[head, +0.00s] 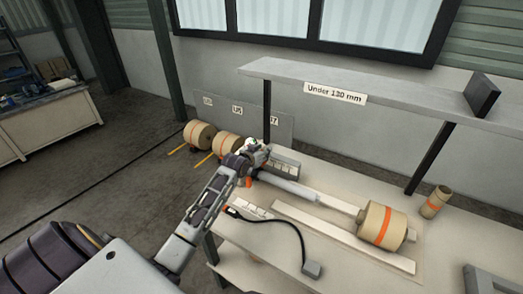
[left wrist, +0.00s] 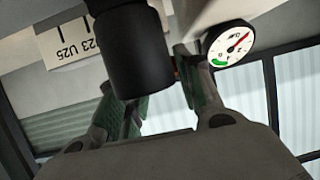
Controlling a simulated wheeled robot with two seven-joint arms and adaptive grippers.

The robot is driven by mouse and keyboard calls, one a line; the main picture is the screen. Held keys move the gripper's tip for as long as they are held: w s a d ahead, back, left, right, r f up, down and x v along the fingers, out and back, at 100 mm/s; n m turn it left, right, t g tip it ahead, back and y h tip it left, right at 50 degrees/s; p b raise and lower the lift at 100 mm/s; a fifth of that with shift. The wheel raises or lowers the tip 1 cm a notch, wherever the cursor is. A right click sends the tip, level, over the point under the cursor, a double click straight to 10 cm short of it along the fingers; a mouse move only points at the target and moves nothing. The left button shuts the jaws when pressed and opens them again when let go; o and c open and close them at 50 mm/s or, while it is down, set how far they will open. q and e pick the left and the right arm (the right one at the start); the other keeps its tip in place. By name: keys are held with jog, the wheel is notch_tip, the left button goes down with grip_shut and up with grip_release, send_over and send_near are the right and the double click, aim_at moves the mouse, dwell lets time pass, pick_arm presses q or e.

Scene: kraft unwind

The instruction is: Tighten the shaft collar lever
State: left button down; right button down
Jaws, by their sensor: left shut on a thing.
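A grey shaft (head: 290,187) lies across the bench, with a brown kraft roll (head: 383,226) banded in orange at its right end. My left gripper (head: 246,160) is at the shaft's left end, among small dark and light fittings. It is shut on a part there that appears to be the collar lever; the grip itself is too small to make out. In the left wrist view, a black cylinder (left wrist: 130,50) stands in front of the fingers and hides what lies between them. My right gripper is out of view.
A shelf (head: 350,92) labelled "Under 130 mm" spans above the bench (head: 250,236). A small roll (head: 436,202) stands at the right. Two rolls (head: 200,135) sit behind, left of the bench.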

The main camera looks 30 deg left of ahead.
pick_arm(q)
jog(key=shift+d+m+h, duration=0.15)
jog(key=shift+m+h, duration=0.35)
jog(key=shift+h, duration=0.1)
jog(key=c, duration=1)
grip_release()
jog(key=shift+o, duration=0.2)
jog(key=v, duration=1.2)
jog(key=shift+s+f, duration=0.1)
dwell(0.3)
